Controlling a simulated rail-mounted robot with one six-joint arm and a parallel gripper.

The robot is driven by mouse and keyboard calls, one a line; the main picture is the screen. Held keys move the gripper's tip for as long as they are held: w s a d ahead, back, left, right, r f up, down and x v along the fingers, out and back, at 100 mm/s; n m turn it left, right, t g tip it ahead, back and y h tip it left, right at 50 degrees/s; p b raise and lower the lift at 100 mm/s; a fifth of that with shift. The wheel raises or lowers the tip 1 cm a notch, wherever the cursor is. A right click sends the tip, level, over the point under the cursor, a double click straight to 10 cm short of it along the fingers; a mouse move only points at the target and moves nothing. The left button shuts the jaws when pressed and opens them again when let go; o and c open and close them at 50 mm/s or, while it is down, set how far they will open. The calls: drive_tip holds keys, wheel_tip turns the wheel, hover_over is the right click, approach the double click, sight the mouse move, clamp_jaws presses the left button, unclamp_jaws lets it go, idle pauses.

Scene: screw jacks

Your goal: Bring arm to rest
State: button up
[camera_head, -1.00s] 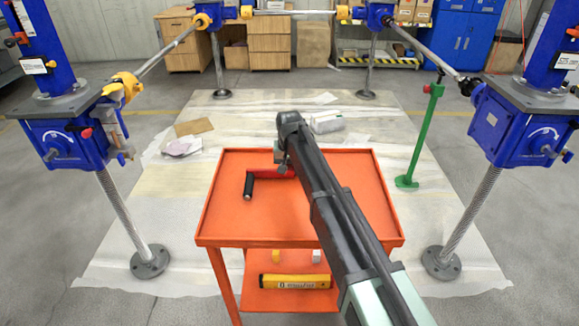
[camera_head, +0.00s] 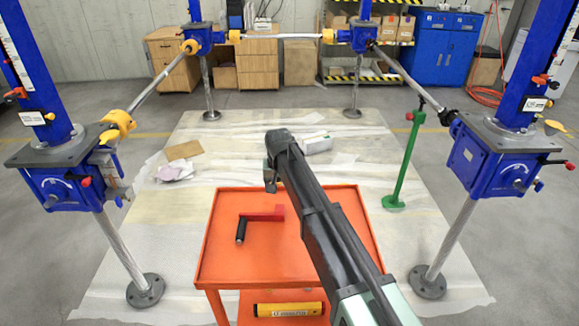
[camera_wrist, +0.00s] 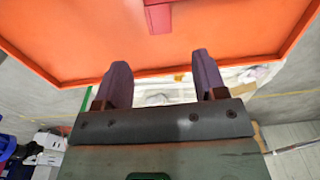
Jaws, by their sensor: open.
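My gripper (camera_wrist: 158,66) is open and empty in the wrist view, its two dark fingers apart, with the orange cart behind them. In the head view my arm reaches over the right part of the cart, and the jaws are hidden. A red crank handle (camera_head: 264,214) with a black grip lies on the orange cart top (camera_head: 227,262), left of my arm. Part of a red piece, seemingly the crank, shows at the top of the wrist view (camera_wrist: 157,15), apart from the fingers.
Blue screw jacks (camera_head: 70,183) (camera_head: 487,160) stand on both sides, with others behind, linked by shafts. A green stand (camera_head: 405,160) is right of the cart. A yellow level (camera_head: 289,310) lies on the lower shelf. Cardboard and papers lie on the floor sheet behind.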

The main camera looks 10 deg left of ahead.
drive_tip(key=s+d+r+m+p, duration=0.1)
drive_tip(key=s+d, duration=1.1)
drive_tip(key=d, duration=0.5)
drive_tip(key=s+d+r+m+p, duration=0.1)
drive_tip(key=s+d+r+p, duration=0.1)
drive_tip(key=s+d, duration=1.1)
drive_tip(key=d, duration=0.4)
drive_tip(key=shift+d+r+m+g+p, duration=0.25)
drive_tip(key=shift+d+m+g+p, duration=0.05)
drive_tip(key=shift+d, duration=0.1)
drive_tip(key=shift+s, duration=0.1)
